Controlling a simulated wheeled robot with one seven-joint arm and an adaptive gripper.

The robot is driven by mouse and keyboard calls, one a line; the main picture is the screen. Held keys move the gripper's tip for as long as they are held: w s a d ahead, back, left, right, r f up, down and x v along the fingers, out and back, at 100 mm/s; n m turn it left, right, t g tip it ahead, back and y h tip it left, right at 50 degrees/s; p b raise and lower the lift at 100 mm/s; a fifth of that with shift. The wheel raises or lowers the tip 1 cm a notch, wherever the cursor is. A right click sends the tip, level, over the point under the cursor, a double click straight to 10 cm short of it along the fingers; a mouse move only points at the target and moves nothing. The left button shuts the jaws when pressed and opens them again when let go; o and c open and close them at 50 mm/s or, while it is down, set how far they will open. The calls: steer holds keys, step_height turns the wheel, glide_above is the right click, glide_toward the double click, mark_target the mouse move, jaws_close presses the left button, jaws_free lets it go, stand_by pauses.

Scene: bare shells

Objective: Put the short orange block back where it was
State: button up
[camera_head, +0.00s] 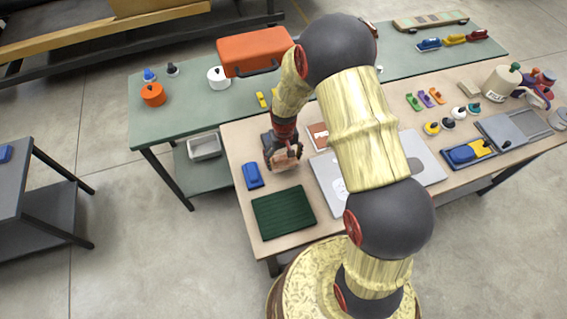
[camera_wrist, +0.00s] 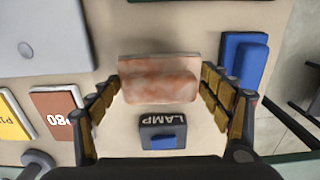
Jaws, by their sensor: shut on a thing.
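A mottled orange-brown block (camera_wrist: 158,66) sits between the two fingers of my gripper (camera_wrist: 161,90) in the wrist view, close over the light wooden tabletop. In the head view the same block (camera_head: 286,161) shows at the tips of my gripper (camera_head: 284,152), above the left part of the wooden table (camera_head: 236,150). My gripper is shut on it. I cannot tell whether the block touches the table. No other orange block of this kind shows clearly.
A blue block (camera_head: 253,176) and a dark green ribbed mat (camera_head: 284,212) lie nearby. A grey laptop-like panel (camera_head: 326,178) lies right. In the wrist view a dark LAMP box (camera_wrist: 168,132) and a brown card (camera_wrist: 57,109) are close.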

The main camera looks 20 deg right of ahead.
mark_target(283, 163)
steer(key=shift+w+f, duration=0.1)
steer(key=shift+f, duration=1.5)
steer(key=shift+f, duration=0.15)
steer(key=o, duration=1.2)
steer(key=shift+c, duration=0.2)
steer(key=shift+o, duration=0.3)
